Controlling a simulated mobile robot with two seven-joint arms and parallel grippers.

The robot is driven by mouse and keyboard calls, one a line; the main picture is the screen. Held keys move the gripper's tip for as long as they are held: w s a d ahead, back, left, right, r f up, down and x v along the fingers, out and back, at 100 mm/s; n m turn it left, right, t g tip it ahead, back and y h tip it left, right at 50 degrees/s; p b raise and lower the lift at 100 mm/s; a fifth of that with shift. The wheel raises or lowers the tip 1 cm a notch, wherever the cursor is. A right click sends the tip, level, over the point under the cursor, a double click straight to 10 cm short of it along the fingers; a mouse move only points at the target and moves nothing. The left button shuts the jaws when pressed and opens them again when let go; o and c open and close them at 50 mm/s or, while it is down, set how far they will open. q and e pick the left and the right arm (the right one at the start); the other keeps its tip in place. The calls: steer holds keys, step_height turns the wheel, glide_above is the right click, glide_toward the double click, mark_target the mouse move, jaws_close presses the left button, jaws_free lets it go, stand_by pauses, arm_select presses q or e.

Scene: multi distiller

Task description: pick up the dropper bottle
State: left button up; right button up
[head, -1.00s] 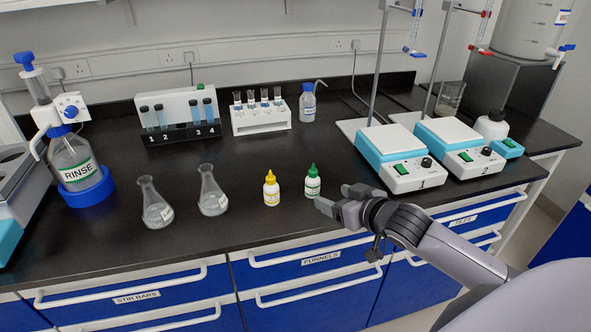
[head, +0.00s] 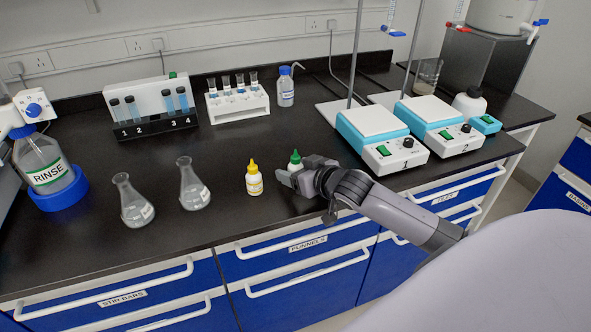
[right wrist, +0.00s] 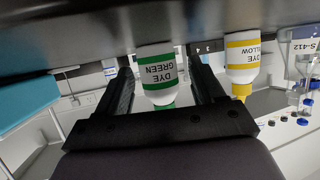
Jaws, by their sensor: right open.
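Two dropper bottles stand on the black bench. The green-capped one (head: 295,157) is mostly hidden behind my right gripper (head: 284,178) in the head view. In the right wrist view, which is upside down, the green bottle (right wrist: 158,72), labelled DYE GREEN, lies between the two open fingers of my right gripper (right wrist: 160,80). I cannot tell whether they touch it. The yellow-capped bottle (head: 254,180), labelled DYE YELLOW, stands just left of the gripper. It also shows in the right wrist view (right wrist: 242,58), outside the fingers. My left gripper is not in view.
Two conical flasks (head: 134,203) (head: 192,185) stand to the left. A rinse bottle (head: 45,165) is at far left. Behind are a test-tube rack (head: 150,125), a white vial rack (head: 238,104) and a wash bottle (head: 286,90). Two stirrer plates (head: 376,140) (head: 433,125) stand to the right.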

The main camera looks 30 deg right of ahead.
steer(key=shift+w+f, duration=0.1)
steer(key=shift+w, duration=0.15)
steer(key=shift+c, duration=0.3)
steer(key=c, duration=0.7)
steer(key=shift+c, duration=0.2)
